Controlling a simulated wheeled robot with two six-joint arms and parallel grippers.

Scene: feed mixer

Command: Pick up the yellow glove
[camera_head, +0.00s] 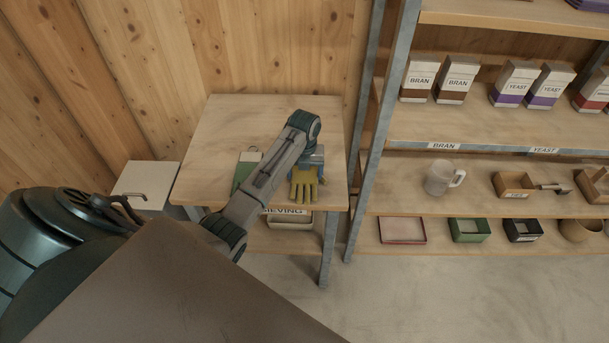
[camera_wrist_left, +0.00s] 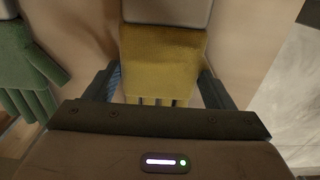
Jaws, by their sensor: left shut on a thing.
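The yellow glove (camera_head: 304,184) is at the front right of the small wooden table (camera_head: 225,120) in the head view. In the left wrist view the yellow glove (camera_wrist_left: 163,62) lies between the two fingers of my left gripper (camera_wrist_left: 160,88), fingers of the glove toward the palm. My left gripper (camera_head: 312,160) is shut on the yellow glove. The arm hides part of the table and the gripper's fingertips in the head view. I cannot tell whether the glove touches the table. My right gripper is not in view.
A green glove (camera_wrist_left: 25,70) lies left of the yellow one; its green part (camera_head: 243,172) also shows in the head view. A bin labelled sieving (camera_head: 290,218) sits below the tabletop. A shelf post (camera_head: 372,150) stands close on the right. A white cabinet (camera_head: 145,183) stands left.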

